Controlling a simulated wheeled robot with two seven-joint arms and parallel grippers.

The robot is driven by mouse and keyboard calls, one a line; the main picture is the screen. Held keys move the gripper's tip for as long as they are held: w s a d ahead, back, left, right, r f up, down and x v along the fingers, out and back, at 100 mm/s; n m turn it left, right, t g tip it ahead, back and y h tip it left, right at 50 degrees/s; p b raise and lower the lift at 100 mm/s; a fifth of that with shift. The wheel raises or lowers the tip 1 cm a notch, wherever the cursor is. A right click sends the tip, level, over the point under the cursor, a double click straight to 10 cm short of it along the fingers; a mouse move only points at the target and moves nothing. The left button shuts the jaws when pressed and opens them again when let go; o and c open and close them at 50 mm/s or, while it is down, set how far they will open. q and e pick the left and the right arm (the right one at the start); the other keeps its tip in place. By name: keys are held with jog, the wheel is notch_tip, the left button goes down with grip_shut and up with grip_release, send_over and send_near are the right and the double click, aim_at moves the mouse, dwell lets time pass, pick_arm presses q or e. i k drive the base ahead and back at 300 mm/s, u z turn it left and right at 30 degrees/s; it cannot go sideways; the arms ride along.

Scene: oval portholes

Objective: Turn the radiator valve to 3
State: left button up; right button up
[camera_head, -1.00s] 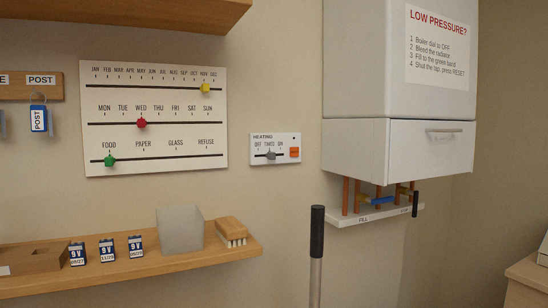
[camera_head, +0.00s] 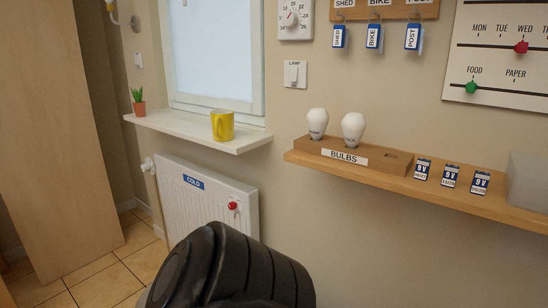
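The white radiator (camera_head: 187,208) is on the wall below the window sill, at lower left of centre. It carries a blue label reading COLD. A small white valve (camera_head: 148,165) sticks out at its upper left corner; any numbers on it are too small to read. A small red knob (camera_head: 233,206) is on the radiator's front near the right end. A black rounded part of my own arm fills the bottom middle and hides the radiator's lower right. Neither gripper's fingers show.
A sill (camera_head: 190,132) above the radiator holds a yellow mug (camera_head: 222,125) and a potted plant (camera_head: 138,103). A wooden shelf (camera_head: 400,182) with bulbs and batteries juts out at right. A tall wooden panel (camera_head: 55,140) stands at left; tiled floor (camera_head: 95,268) beside it is clear.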

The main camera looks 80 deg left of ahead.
aim_at(146, 167)
jog(key=u, duration=3.95)
jog(key=i, duration=0.55)
jog(key=u, duration=0.7)
jog(key=i, duration=0.95)
jog(key=z, duration=0.5)
jog(key=i, duration=0.65)
jog(key=z, duration=0.5)
